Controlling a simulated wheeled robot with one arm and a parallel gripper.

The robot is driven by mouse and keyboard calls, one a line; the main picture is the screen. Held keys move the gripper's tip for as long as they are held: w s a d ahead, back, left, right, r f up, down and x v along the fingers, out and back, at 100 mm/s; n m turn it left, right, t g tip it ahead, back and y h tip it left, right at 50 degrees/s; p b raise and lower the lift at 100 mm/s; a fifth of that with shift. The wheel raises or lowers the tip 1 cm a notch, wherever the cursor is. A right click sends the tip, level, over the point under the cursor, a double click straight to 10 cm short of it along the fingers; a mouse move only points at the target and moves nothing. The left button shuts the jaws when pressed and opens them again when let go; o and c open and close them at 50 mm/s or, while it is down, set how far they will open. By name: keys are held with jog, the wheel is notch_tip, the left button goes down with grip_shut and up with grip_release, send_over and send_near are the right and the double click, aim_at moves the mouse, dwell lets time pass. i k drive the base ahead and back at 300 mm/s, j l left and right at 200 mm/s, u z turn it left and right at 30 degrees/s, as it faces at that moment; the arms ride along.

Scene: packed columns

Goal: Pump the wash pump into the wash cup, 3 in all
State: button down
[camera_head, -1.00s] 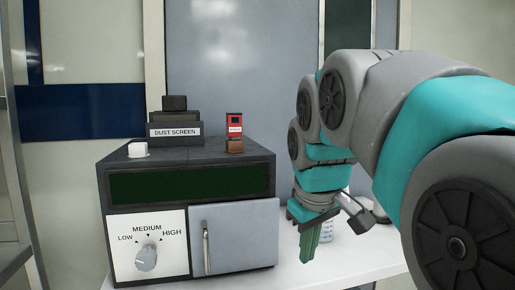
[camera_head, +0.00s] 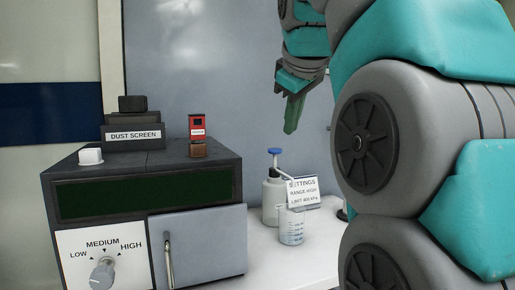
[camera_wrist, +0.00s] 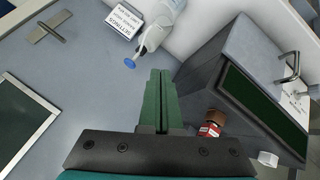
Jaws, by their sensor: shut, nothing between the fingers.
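The wash pump is a white bottle (camera_head: 272,200) with a blue press head (camera_head: 274,151) and a spout angled down to the right; it stands on the white bench right of the grey machine. The clear, graduated wash cup (camera_head: 291,230) stands in front of it to the right, near the spout. My gripper (camera_head: 292,115), with green fingers, is shut and empty, above the pump and a little right of it in the head view, apart from it. The wrist view shows the shut fingers (camera_wrist: 162,85), with the blue head (camera_wrist: 131,63) beyond them; the cup is not clear there.
A settings card (camera_head: 305,192) stands behind the pump's spout. The grey machine (camera_head: 145,200) with its door and dial is close on the left, carrying a dust screen block (camera_head: 133,134), a red item (camera_head: 197,128) and a white block (camera_head: 91,156). My arm covers the right side.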

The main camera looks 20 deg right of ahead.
aim_at(275, 150)
jog(key=i+l, duration=0.2)
jog(key=i, duration=0.25)
jog(key=i+l, duration=0.2)
jog(key=i, duration=0.2)
jog(key=k+j, duration=0.2)
